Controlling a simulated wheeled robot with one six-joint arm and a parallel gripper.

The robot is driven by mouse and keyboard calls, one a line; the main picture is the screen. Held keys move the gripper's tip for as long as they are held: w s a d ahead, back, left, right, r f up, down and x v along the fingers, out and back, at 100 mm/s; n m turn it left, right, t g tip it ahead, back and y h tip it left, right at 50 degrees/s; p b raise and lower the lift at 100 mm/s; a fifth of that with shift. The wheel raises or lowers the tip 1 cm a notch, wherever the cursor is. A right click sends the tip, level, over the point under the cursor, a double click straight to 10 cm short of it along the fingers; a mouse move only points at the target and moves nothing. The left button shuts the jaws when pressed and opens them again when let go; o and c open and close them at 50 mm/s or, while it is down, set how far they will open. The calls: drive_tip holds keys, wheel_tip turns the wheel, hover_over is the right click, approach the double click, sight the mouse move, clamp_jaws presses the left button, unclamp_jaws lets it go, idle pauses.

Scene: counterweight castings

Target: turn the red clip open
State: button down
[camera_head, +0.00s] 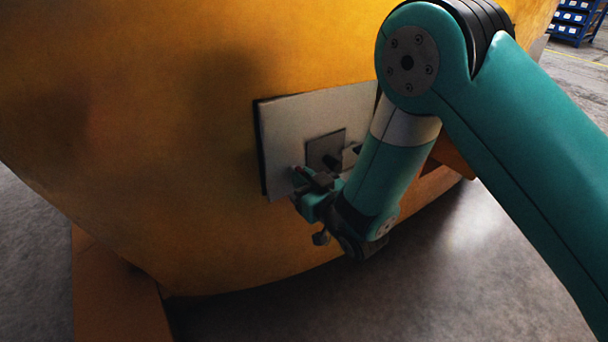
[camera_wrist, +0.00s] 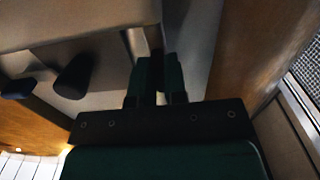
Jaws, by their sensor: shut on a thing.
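A pale plate (camera_head: 290,125) is fixed to the large yellow casting, with a smaller grey square plate (camera_head: 326,146) on it. My gripper (camera_head: 310,180) is at the lower part of the pale plate, beside the grey square. In the wrist view my green fingers (camera_wrist: 159,72) are close together on a narrow dark piece (camera_wrist: 155,38) that stands out from the plate, apparently the clip.
A black knob (camera_wrist: 73,77) and a second dark knob (camera_wrist: 16,88) stand out to the left of my fingers in the wrist view. The yellow casting (camera_head: 150,130) curves around the plate. Grey floor (camera_head: 440,270) lies open below. Blue shelving (camera_head: 575,20) stands far back right.

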drive_tip(key=shift+a+r+m, duration=0.1)
drive_tip(key=shift+r+m, duration=0.05)
drive_tip(key=shift+m, duration=0.15)
drive_tip(key=c, duration=1.2)
unclamp_jaws()
drive_tip(key=shift+o, duration=0.2)
